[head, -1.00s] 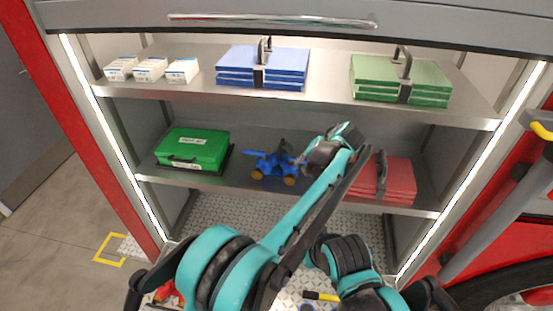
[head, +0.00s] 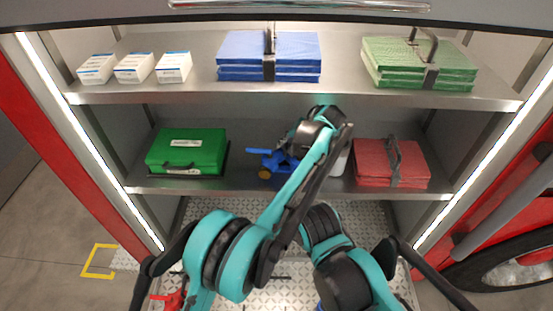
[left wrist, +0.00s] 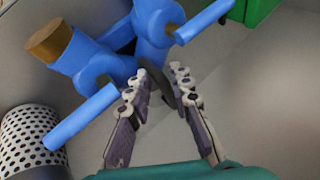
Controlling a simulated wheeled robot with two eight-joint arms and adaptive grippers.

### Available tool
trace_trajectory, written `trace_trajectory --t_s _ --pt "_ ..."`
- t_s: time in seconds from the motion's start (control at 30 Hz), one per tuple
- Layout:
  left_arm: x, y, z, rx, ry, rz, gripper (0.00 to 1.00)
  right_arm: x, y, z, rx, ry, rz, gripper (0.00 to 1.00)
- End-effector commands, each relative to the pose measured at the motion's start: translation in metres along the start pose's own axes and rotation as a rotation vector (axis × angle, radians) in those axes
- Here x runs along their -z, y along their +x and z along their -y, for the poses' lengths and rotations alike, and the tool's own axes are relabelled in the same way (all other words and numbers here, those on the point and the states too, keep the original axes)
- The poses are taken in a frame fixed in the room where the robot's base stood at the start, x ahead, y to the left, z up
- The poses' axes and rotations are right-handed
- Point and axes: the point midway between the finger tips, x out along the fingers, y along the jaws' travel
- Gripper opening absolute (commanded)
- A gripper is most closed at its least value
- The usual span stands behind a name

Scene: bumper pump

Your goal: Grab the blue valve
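The blue valve (head: 267,161) with brass-coloured caps sits on the middle shelf, right of the green case. My left gripper (head: 293,147) is at its right side and hides part of it in the head view. In the left wrist view the blue valve (left wrist: 150,28) lies just past the fingertips, with a brown cap at its left end. The left gripper (left wrist: 158,82) is open, its two fingers apart. A thin dark disc shows between the fingertips; I cannot tell whether they touch it. My right arm is low in the head view, its gripper out of sight.
A green case (head: 187,151) stands left of the valve and red folded packs (head: 391,163) right. A white perforated cylinder (left wrist: 28,138) is close beside the valve. The upper shelf (head: 200,92) above holds white boxes, blue packs (head: 268,57) and green packs (head: 419,64).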

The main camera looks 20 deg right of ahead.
Motion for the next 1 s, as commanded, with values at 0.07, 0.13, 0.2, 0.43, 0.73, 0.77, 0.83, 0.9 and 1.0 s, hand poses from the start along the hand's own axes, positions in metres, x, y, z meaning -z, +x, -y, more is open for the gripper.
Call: trace_trajectory --t_s 0.07,0.13,0.2,0.43,0.73,0.77,0.83,0.9,1.0 --pt "-0.0005 0.0053 -0.0057 0.001 0.000 0.000 0.18 -0.0021 0.0035 0.0000 0.000 0.000 0.000 0.00" --pt "-0.0003 0.0050 -0.0056 0.001 0.000 0.000 0.18 -0.0015 0.0029 0.0000 0.000 0.000 -0.001 0.00" --pt "-0.0003 0.0047 -0.0050 0.002 0.000 0.001 0.18 -0.0013 0.0024 0.0000 0.000 0.000 0.000 0.00" --pt "-0.0001 0.0039 -0.0053 0.001 0.001 0.000 0.00 -0.0013 0.0023 0.0000 0.000 0.000 0.000 0.00" --pt "0.0000 0.0025 -0.0020 0.005 0.001 0.000 0.00 -0.0012 0.0023 0.0000 0.000 0.000 0.000 0.00" --pt "0.0000 0.0025 -0.0021 0.005 0.001 0.000 0.00 -0.0012 0.0023 0.0000 0.000 0.000 0.000 0.00" --pt "0.0001 0.0027 -0.0024 0.005 0.001 0.000 0.00 -0.0012 0.0022 0.0000 0.000 0.000 0.000 0.00" --pt "0.0001 0.0027 -0.0022 0.004 0.001 0.000 0.00 -0.0010 0.0020 0.0000 0.000 0.000 0.000 0.00" --pt "0.0002 0.0015 0.0007 0.004 0.000 0.000 0.00 -0.0002 0.0008 0.0000 0.000 0.000 0.000 0.00"
